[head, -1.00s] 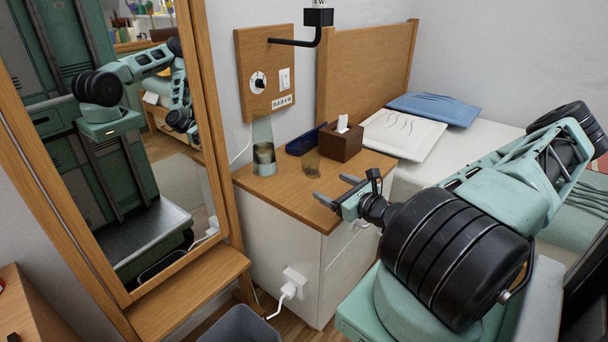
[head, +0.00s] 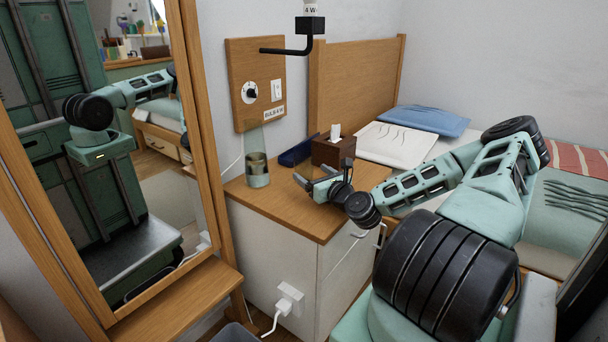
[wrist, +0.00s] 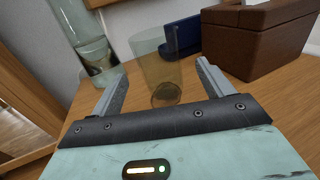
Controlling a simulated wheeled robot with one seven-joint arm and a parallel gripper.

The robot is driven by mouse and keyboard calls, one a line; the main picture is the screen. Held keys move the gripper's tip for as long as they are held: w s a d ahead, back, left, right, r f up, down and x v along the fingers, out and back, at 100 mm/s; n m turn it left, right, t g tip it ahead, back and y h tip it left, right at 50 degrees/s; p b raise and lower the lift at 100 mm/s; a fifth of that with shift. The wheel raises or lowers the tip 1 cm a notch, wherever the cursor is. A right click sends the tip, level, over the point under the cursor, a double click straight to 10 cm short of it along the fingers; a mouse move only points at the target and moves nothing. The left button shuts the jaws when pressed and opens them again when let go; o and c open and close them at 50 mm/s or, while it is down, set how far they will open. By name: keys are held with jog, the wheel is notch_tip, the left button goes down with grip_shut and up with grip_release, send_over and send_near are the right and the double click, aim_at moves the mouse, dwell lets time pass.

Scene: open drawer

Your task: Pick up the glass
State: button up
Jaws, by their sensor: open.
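A tall clear vessel (head: 258,172) stands left of my gripper. A blue tray (head: 297,153) and a brown tissue box (head: 333,151) are behind it. A mirror (head: 105,180) stands at the left, and a bed (head: 575,225) lies at the right. The cabinet's front top (head: 290,217) is clear.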

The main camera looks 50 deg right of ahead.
aim_at(309, 170)
jog(key=shift+r+b+x, duration=0.15)
jog(key=shift+b+x, duration=0.3)
jog(key=shift+x, duration=0.9)
jog(key=shift+r+b+x, duration=0.15)
jog(key=shift+b+x, duration=0.25)
jog(key=shift+x, duration=0.9)
jog(key=c, duration=1.2)
